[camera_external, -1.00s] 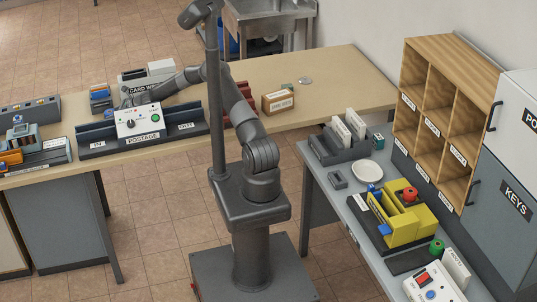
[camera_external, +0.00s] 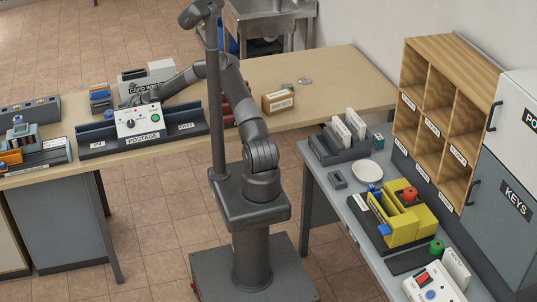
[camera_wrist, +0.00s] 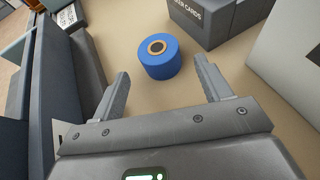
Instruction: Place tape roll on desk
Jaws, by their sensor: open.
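A blue tape roll (camera_wrist: 160,62) with a tan core stands on the tan desk (camera_wrist: 140,100) in the wrist view. It lies flat, with its round opening facing up. My gripper (camera_wrist: 163,76) is open, with one finger on each side of the view and the roll ahead between and just beyond the fingertips. Nothing is held. In the external view my arm reaches over the desk (camera_external: 325,85) behind the postage machine (camera_external: 138,122). The roll and my fingertips are hidden there.
In the wrist view a dark grey box with a card label (camera_wrist: 205,18) stands just beyond the roll at right, and a pale grey block (camera_wrist: 290,50) is farther right. Dark blue-grey trays (camera_wrist: 75,50) line the left. The desk's right end is mostly clear in the external view.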

